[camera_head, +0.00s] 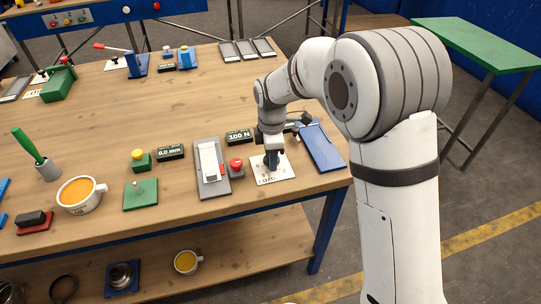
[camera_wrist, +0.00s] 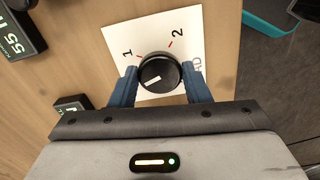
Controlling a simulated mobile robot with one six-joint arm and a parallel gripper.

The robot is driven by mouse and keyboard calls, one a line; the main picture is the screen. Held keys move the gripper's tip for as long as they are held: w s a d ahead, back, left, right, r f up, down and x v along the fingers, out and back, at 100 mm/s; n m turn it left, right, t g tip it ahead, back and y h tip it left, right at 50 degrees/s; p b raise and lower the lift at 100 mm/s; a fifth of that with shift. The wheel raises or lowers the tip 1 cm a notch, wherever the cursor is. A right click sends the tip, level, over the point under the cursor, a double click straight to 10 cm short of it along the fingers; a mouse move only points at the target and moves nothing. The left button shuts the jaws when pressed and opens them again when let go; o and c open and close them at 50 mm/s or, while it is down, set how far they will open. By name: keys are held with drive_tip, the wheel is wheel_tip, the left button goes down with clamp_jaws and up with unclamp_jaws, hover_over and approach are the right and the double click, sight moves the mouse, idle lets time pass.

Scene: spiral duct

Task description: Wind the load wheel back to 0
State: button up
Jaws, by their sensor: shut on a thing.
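The load wheel is a black round knob (camera_wrist: 160,72) with a white pointer mark on a white card (camera_wrist: 150,25), as the wrist view shows. The card has red ticks with the digits 1 and 2 at the top of that view; the pointer mark slants to lower left, away from both. My gripper (camera_wrist: 160,82) is shut on the knob, with a blue finger on each side. In the head view, my gripper (camera_head: 271,162) points down onto the card (camera_head: 285,172), marked LOAD, and hides the knob. The 0 cannot be made out clearly.
A display reading 100 N (camera_head: 240,136) stands behind the card. A red button (camera_head: 236,164) and a grey plate with a white slider (camera_head: 210,165) are to its left. A blue tray-like clipboard (camera_head: 320,147) lies close on the right, near the table edge.

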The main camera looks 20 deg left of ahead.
drive_tip(key=n, duration=0.5)
drive_tip(key=shift+s+f+n, duration=0.2)
drive_tip(key=shift+n, duration=0.1)
drive_tip(key=n, duration=0.4)
drive_tip(key=shift+n, duration=0.4)
drive_tip(key=o, duration=1)
drive_tip(key=shift+r, duration=0.15)
drive_tip(key=shift+w, duration=0.1)
wheel_tip(320, 180, up, 8)
drive_tip(key=shift+f, duration=0.1)
